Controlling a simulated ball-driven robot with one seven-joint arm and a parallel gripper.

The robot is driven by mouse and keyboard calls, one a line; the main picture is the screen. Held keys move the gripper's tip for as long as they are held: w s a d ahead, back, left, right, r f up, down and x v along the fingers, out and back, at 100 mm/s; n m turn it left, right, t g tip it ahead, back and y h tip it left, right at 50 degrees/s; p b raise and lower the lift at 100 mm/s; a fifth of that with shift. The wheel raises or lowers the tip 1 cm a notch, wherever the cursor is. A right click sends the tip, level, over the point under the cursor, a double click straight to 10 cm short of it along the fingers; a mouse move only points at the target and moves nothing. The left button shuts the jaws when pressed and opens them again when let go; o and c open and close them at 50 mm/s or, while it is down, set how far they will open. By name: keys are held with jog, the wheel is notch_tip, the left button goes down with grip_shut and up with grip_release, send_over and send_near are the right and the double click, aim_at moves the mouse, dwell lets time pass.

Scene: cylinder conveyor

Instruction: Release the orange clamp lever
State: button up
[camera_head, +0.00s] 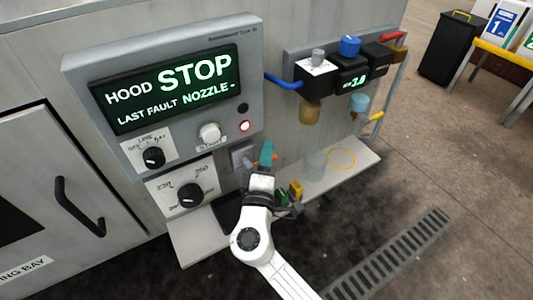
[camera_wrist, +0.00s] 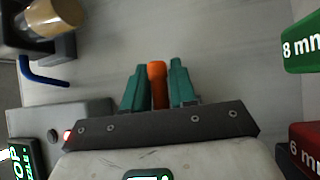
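The orange clamp lever (camera_wrist: 158,84) stands between the two teal fingers of my gripper (camera_wrist: 159,80) in the wrist view. It fills the narrow gap, with a finger close against each side. Its lower part is hidden behind the dark gripper bar. In the head view my gripper (camera_head: 267,156) is at the lower right of the machine's front panel, above the pale ledge. Only small bits of orange show beside the teal fingers there, so the lever's full shape and angle are hidden.
The STOP display (camera_head: 165,90) and knobs are up left. A valve block (camera_head: 345,75) with hanging bowls is at upper right. Green (camera_wrist: 303,45) and red (camera_wrist: 305,145) blocks edge the wrist view.

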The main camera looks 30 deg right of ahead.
jog(key=p+v, duration=0.1)
jog(key=v, duration=0.9)
jog(key=shift+s+a+p, duration=0.15)
jog(key=shift+p, duration=0.25)
jog(key=s+d+f+m+g+y, duration=0.1)
jog(key=s+d+f+m+g, duration=0.35)
jog(key=d, duration=0.35)
jog(key=s+d+f+m+g+y, duration=0.1)
jog(key=s+d+f+m+g, duration=0.25)
jog(key=s+d+g, duration=0.35)
jog(key=s+a+f+m+g+y, duration=0.1)
jog(key=s+a+f+y, duration=0.15)
jog(key=s+y, duration=0.3)
jog(key=s+a+f+m+g+y, duration=0.1)
jog(key=s+a+f+g+y, duration=0.1)
jog(key=s+f+y, duration=0.3)
notch_tip(320, 180, up, 34)
jog(key=s+p, duration=0.1)
jog(key=p, duration=3.1)
jog(key=shift+s+a+f, duration=0.2)
jog(key=shift+a, duration=0.1)
jog(key=shift+h, duration=0.25)
